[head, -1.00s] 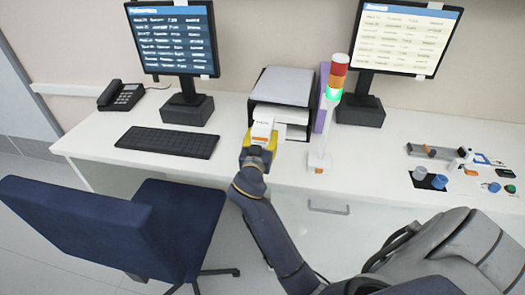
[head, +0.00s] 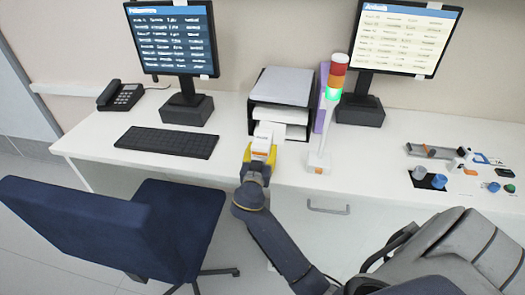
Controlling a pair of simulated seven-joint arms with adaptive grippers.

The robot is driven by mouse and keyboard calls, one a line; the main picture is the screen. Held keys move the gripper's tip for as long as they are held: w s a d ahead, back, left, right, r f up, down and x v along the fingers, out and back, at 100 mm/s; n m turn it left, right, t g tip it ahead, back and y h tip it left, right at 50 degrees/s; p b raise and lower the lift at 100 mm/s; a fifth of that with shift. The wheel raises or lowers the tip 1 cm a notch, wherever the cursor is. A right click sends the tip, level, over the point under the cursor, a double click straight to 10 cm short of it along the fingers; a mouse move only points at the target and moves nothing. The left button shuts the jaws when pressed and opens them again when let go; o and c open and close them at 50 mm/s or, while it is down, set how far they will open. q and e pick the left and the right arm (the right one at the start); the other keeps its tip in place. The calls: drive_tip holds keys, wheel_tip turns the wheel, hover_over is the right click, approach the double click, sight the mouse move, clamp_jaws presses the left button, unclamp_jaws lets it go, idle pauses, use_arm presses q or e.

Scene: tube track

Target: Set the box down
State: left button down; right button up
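The box (head: 264,143) is small and white with an orange patch, near the desk's front edge, before the black paper tray unit. My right gripper (head: 259,156) has yellow fingers on both sides of the box, which appear shut on it. The gripper hides the box's lower part, so I cannot tell whether it touches the desk (head: 225,172). My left gripper is not in view.
The tray unit (head: 282,88) stands behind the box. A signal light (head: 331,98) stands close on the right, a keyboard (head: 168,141) on the left. A blue chair (head: 152,230) is in front. Some desk between keyboard and box is clear.

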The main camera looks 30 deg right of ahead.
drive_tip(key=shift+f, duration=0.15)
drive_tip(key=o, duration=1.2)
drive_tip(key=shift+s+a, duration=0.15)
drive_tip(key=v, duration=1.1)
drive_tip(key=shift+s+a, duration=0.2)
drive_tip(key=shift+a, duration=0.05)
